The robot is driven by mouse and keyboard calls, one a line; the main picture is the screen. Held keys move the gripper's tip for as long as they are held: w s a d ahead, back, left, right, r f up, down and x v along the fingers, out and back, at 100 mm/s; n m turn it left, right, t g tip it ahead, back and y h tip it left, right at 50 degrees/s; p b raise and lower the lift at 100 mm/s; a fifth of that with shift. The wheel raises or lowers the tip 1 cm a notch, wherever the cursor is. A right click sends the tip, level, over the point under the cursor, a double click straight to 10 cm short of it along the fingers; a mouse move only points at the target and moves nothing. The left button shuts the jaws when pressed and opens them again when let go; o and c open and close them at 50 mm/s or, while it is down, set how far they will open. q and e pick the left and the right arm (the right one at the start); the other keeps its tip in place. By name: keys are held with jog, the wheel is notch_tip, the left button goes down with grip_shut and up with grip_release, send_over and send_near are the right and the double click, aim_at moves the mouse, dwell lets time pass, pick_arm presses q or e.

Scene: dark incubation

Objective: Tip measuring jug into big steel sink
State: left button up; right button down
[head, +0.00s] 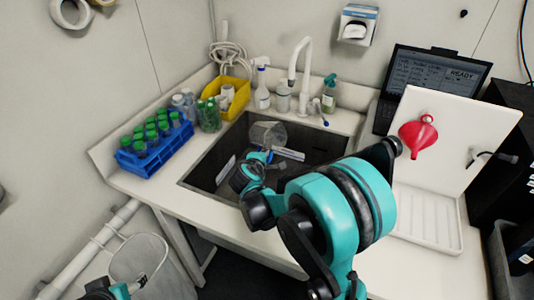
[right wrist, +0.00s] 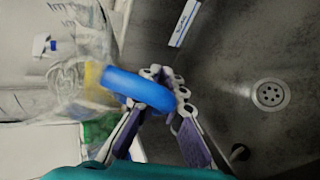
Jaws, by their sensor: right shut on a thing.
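The clear measuring jug (head: 268,134) is over the big steel sink (head: 217,152), tilted well over onto its side. Its blue handle (right wrist: 138,88) shows in the right wrist view, with the see-through body (right wrist: 82,75) to its left, blurred. My right gripper (head: 262,162) is shut on the jug's handle, reaching over the sink from the front. In the right wrist view its fingers (right wrist: 165,95) close around the handle. I cannot tell whether any liquid is in the jug. Only a bit of my left arm shows at the bottom left; its gripper is not in view.
A blue rack (head: 150,148) of green-capped tubes stands left of the sink. A yellow bin (head: 236,95), spray bottle (head: 262,92) and tap (head: 300,65) line the back. A red funnel (head: 418,135) hangs on a white board at right. The sink drain (right wrist: 270,95) is uncovered.

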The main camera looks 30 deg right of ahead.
dwell(0.6)
jog(key=shift+w+r+m+t+b, duration=0.5)
jog(key=shift+t+b, duration=0.15)
jog(key=shift+t, duration=0.05)
jog(key=shift+w+a+r+m+t+h+b, duration=0.15)
jog(key=shift+w+r+m+t+h+b, duration=0.2)
jog(key=shift+r+t+b, duration=0.3)
dwell(0.5)
